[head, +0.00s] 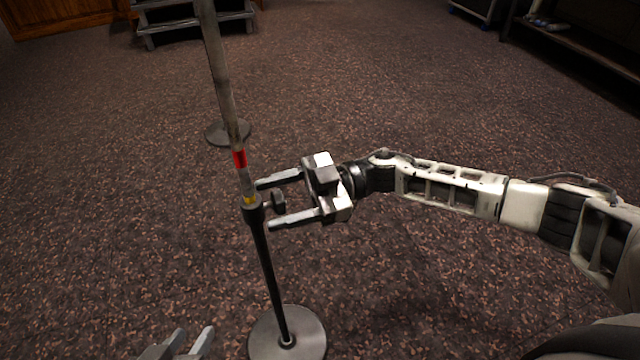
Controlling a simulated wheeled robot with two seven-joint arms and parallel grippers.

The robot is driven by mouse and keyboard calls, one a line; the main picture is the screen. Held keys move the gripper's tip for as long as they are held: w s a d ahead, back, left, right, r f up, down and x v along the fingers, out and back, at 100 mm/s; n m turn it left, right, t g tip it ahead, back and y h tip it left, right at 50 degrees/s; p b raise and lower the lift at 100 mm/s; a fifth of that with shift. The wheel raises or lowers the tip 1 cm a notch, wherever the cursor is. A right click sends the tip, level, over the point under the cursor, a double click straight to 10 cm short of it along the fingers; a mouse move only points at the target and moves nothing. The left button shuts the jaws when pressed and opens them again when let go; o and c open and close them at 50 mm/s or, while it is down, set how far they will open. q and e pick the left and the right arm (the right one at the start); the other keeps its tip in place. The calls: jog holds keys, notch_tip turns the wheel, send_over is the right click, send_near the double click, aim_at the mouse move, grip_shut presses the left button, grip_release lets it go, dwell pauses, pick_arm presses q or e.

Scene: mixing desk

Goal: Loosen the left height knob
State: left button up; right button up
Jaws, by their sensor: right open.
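A stand with a round grey base (305,340) holds a thin pole upright, its upper tube (222,80) grey with a red band (240,158) and a yellow band (249,200). A dark height knob (278,201) sticks out to the right from the black collar (253,212) just below the yellow band. My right gripper (270,205) is open, its two fingers pointing left, one above and one below the knob. I cannot tell whether they touch it. My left gripper (188,345) shows only its fingertips at the bottom edge; they look apart with nothing between them.
A second round base (228,132) stands on the carpet farther back, behind the pole. Grey metal steps (195,22) and a wooden cabinet (65,15) are at the back left. A dark shelf unit (580,45) is at the back right. The carpet between is clear.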

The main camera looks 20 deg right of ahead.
jog(key=d, duration=1.6)
jog(key=shift+b, duration=0.35)
